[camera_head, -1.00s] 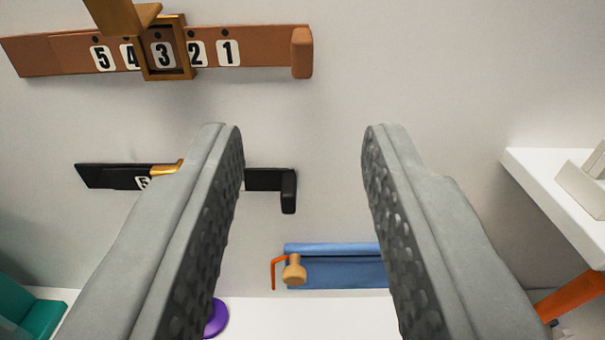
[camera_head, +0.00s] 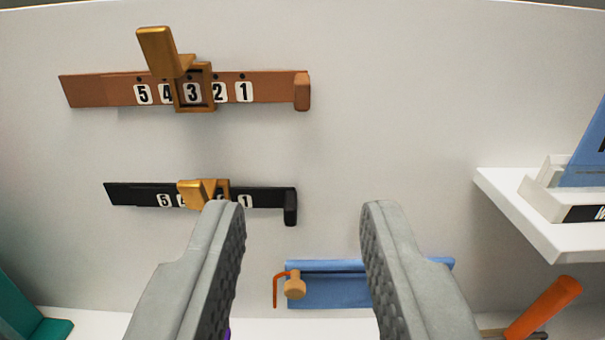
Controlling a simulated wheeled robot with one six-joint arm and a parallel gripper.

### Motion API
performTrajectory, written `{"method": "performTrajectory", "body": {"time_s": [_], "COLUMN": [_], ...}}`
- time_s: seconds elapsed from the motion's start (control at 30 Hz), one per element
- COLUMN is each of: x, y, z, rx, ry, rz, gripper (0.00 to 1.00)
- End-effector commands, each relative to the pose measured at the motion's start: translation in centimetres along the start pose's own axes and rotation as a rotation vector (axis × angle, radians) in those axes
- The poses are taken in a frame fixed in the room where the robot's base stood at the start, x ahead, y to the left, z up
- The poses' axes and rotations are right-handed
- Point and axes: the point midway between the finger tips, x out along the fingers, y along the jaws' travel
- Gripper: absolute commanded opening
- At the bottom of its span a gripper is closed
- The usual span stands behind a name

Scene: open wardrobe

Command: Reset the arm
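My gripper (camera_head: 303,210) is open and empty, its two grey padded fingers wide apart in the lower middle of the view. It points at the pale back wall (camera_head: 385,130). A brown slider rail (camera_head: 275,88) with number labels is on the wall at upper left; its gold slider (camera_head: 193,110) frames the 3. A black slider rail (camera_head: 270,197) is below it, with a gold slider (camera_head: 195,190) whose number is hard to read. The left fingertip is just below the black rail in the picture.
A blue bar (camera_head: 325,290) with a tan knob (camera_head: 295,288) and an orange hook is low on the wall, partly behind the right finger. A white shelf (camera_head: 545,235) juts in at right, above an orange cylinder (camera_head: 543,308). A teal object (camera_head: 45,330) is at lower left.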

Motion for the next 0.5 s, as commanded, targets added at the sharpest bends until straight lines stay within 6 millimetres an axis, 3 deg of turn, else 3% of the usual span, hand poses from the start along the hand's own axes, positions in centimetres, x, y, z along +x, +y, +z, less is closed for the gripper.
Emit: {"method": "performTrajectory", "body": {"time_s": [0.17, 0.5], "x": [-2.6, -13.5], "y": [0.0, 0.0], "z": [0.0, 2.3], "rx": [0.000, -0.001], "ry": [0.000, -0.013], "rz": [0.000, 0.001], "gripper": [0.35, 0.35]}}
